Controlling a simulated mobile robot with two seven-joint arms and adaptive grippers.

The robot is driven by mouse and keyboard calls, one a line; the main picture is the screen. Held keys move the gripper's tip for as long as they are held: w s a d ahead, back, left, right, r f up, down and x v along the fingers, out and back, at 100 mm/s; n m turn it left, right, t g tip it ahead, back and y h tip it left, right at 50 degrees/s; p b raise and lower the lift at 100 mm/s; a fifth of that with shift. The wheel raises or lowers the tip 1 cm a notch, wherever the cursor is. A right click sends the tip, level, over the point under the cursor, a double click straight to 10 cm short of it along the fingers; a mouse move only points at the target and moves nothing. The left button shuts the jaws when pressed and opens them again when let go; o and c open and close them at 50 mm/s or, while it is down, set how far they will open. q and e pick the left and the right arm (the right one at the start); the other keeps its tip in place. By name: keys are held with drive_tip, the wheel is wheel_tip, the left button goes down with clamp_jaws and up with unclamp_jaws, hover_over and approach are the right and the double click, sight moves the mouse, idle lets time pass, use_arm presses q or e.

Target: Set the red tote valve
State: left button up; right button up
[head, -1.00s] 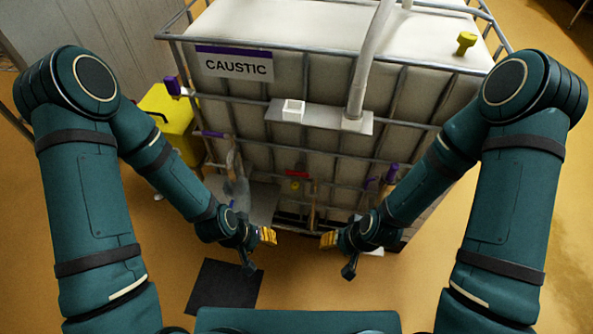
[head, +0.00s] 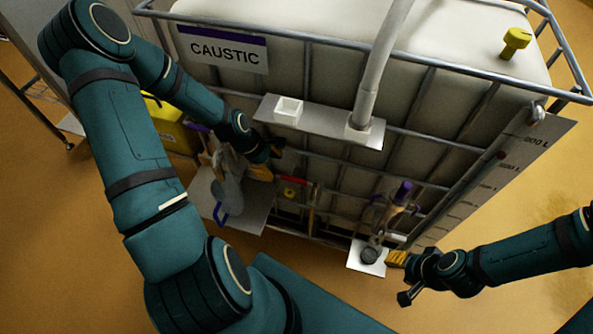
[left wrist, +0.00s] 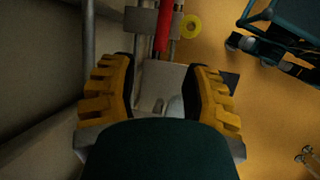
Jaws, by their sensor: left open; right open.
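The tote (head: 330,85) is a caged white tank with a CAUSTIC sign (head: 224,48). Its red valve handle (head: 293,181) shows low on the front, with a small yellow part (head: 290,193) below it. My left gripper (head: 266,163) is close to the left of the red handle, apart from it. In the left wrist view my open left gripper (left wrist: 162,88) has nothing between its yellow fingers, and the red handle (left wrist: 163,26) lies beyond the fingertips beside a yellow ring (left wrist: 190,26). My right gripper (head: 394,258) is at the tote's lower right corner, by a small white plate.
A grey tray (head: 250,208) holds a jug-like item at lower left. A purple-topped item (head: 403,193) hangs at right. A yellow bin (head: 172,125) stands left.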

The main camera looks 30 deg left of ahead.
sight(283, 176)
use_arm(q)
drive_tip(key=b+x, duration=0.2)
drive_tip(key=x, duration=0.5)
drive_tip(key=shift+d, duration=0.1)
drive_tip(key=shift+s, duration=0.1)
clamp_jaws()
